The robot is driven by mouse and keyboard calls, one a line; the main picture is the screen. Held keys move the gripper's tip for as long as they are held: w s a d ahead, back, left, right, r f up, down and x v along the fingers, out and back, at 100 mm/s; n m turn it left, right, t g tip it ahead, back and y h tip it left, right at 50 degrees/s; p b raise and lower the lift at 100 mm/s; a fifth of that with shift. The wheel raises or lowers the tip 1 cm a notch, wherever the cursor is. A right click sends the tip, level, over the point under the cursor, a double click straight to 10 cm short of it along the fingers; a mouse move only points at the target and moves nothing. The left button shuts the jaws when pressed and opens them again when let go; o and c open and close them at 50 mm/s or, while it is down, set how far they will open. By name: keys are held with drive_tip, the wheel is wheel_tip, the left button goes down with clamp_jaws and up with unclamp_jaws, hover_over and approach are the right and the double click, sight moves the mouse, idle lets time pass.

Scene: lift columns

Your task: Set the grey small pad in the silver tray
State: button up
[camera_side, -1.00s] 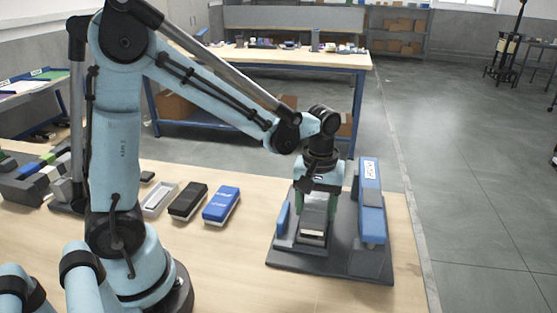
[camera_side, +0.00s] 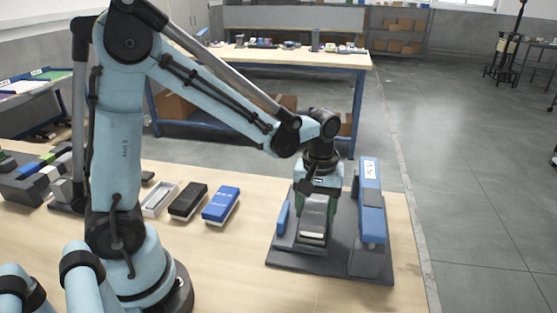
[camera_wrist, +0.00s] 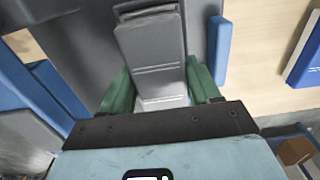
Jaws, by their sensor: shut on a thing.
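The grey small pad (camera_side: 313,214) is between the green fingers of my gripper (camera_side: 317,200), which is shut on it. The pad is over the dark base plate (camera_side: 300,262) at the right of the table; I cannot tell whether it touches what is beneath. In the wrist view the pad (camera_wrist: 155,60) lies between the fingertips of my gripper (camera_wrist: 160,90), with a pale part at its near end. The silver tray (camera_side: 158,200) is a shallow open box on the table, left of the black pad, and looks empty.
A black pad (camera_side: 188,202) and a blue pad (camera_side: 221,205) lie between the tray and the plate. A small blue block (camera_side: 283,217) and a taller blue block (camera_side: 370,205) flank my gripper. Grey bins (camera_side: 25,185) stand at far left.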

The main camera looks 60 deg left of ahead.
drive_tip(key=shift+f, duration=0.2)
idle(0.5)
drive_tip(key=o, duration=1.3)
drive_tip(key=shift+r, duration=0.1)
drive_tip(key=shift+r, duration=3.7)
